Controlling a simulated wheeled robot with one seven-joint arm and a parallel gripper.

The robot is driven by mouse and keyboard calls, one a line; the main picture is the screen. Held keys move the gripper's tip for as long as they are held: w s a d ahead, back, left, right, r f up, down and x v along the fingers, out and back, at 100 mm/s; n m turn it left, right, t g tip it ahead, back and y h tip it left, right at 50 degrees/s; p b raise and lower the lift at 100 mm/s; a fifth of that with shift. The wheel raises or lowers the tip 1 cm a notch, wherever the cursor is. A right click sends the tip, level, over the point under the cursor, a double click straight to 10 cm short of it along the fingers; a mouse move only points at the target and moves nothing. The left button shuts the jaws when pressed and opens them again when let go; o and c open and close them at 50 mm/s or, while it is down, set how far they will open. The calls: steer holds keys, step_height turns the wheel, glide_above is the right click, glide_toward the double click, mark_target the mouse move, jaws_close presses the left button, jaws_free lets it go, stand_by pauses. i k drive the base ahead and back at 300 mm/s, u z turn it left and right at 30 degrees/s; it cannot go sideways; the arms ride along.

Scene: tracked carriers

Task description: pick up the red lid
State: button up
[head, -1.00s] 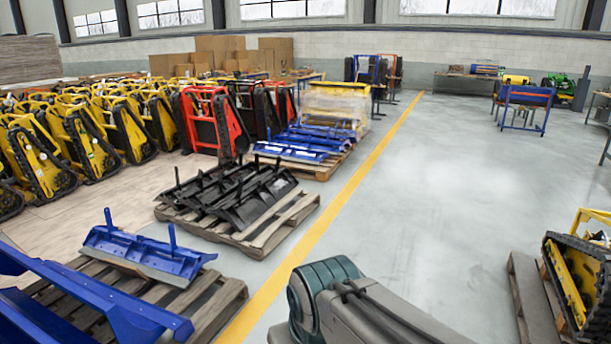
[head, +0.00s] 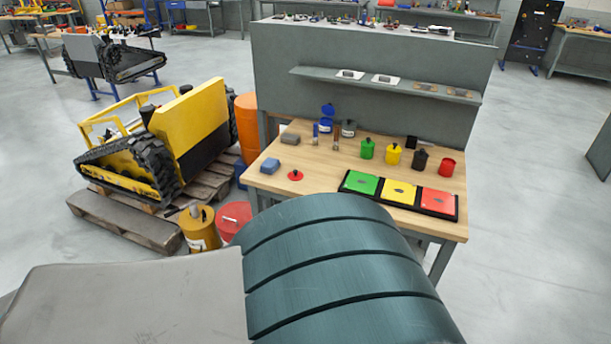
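The red lid (head: 295,175) is a small flat red disc with a dark knob. It lies on the left part of the wooden workbench top (head: 320,185), in front of the row of pots. A red pot (head: 446,168) stands at the bench's right end and looks open at the top. Green (head: 367,149), yellow (head: 393,154) and black (head: 420,160) pots stand to its left, with dark knobs on top. My gripper is not in the view; only a large part of my own arm shows at the bottom, in front of the bench.
A tray with green, yellow and red panels (head: 398,192) lies at the bench's front right. A yellow tracked carrier (head: 160,140) on a pallet and an orange drum (head: 247,125) stand left of the bench. Open floor lies right.

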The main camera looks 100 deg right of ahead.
mark_target(295, 174)
steer(key=z, duration=3.55)
steer(key=i, duration=1.65)
